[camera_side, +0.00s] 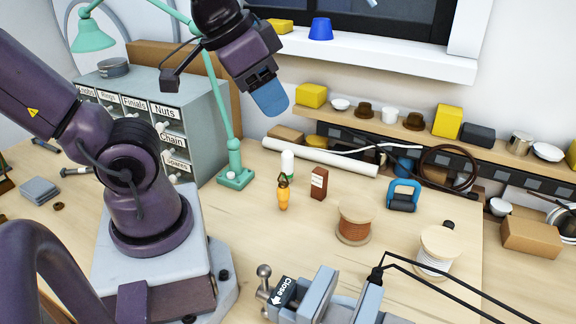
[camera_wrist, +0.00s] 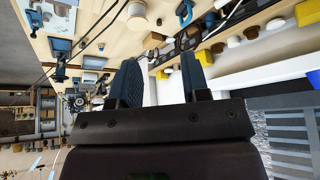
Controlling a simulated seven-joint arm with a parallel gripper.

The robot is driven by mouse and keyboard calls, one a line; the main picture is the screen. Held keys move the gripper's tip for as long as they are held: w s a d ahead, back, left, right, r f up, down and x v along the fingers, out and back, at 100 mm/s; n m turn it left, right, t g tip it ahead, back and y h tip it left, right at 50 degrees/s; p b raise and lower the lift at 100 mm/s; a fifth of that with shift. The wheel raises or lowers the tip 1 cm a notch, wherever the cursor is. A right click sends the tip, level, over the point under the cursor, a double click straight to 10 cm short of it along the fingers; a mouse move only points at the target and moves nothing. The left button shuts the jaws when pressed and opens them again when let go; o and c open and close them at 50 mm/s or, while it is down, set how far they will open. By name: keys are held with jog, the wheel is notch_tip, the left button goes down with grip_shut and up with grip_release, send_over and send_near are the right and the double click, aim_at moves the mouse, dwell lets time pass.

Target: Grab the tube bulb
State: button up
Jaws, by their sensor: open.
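A long white tube (camera_side: 322,158), the only thing here that looks like a tube bulb, lies on the workbench along the foot of the back shelf. I cannot pick it out surely in the wrist view. My gripper (camera_side: 268,97) hangs in the air above and left of the tube in the side view, with its blue fingers pointing down toward the bench. In the wrist view its two fingers (camera_wrist: 161,72) stand apart with nothing held between them. My gripper is open, empty and clear of the tube.
A green lamp (camera_side: 235,175) and labelled drawer cabinet (camera_side: 185,120) stand left of the tube. Wire spools (camera_side: 355,222) and a vise (camera_side: 325,298) are nearer. A loaded shelf (camera_side: 390,127) runs behind.

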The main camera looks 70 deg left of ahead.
jog(key=shift+o, duration=0.4)
jog(key=o, duration=0.3)
